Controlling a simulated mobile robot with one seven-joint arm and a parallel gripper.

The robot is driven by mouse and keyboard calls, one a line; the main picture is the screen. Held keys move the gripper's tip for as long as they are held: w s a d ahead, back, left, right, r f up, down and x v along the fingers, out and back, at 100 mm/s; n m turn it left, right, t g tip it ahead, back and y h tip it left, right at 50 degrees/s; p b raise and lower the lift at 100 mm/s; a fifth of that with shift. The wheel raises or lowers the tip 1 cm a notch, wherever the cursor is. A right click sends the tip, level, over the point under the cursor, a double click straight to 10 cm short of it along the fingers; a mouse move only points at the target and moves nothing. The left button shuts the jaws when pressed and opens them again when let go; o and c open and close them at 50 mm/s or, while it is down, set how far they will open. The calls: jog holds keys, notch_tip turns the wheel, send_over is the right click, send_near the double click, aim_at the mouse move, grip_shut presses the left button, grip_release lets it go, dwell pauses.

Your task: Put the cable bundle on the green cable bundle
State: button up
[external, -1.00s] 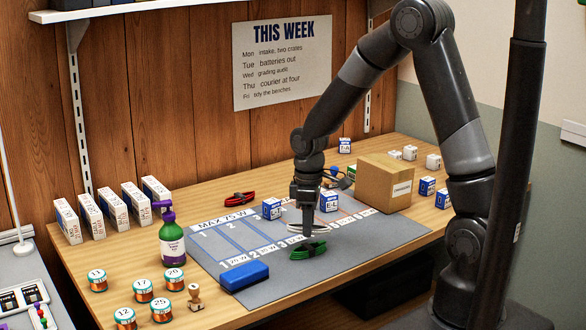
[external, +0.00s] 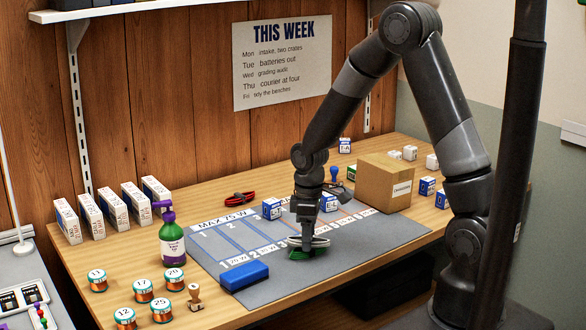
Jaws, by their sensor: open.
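The green cable bundle (external: 306,254) lies on the grey mat near its front edge. A pale grey-white cable bundle (external: 321,242) lies over the green one and covers its upper part. It appears to rest on it, though its contact is partly hidden. My gripper (external: 308,236) points down right at the pale bundle, with its jaws open. The fingertips are dark and small, and I cannot tell whether they touch the bundle.
The grey mat (external: 200,258) has marked lanes. A blue block (external: 244,276) lies left of the bundles. A red cable bundle (external: 239,198), small blue-white boxes (external: 272,209) and a cardboard box (external: 384,184) stand behind. A purple-green bottle (external: 172,240) is farther left.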

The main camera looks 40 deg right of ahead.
jog(key=shift+r, duration=0.15)
notch_tip(320, 180, up, 12)
jog(key=s+d+r+m+t, duration=0.2)
jog(key=s+d+r+m, duration=0.2)
jog(key=s+r, duration=0.3)
jog(key=s+d+r+m+t, duration=0.3)
jog(key=s+r, duration=0.5)
jog(key=s, duration=0.5)
jog(key=shift+d+r+m+t, duration=0.3)
jog(key=shift+d+m, duration=0.2)
jog(key=shift+m, duration=0.5)
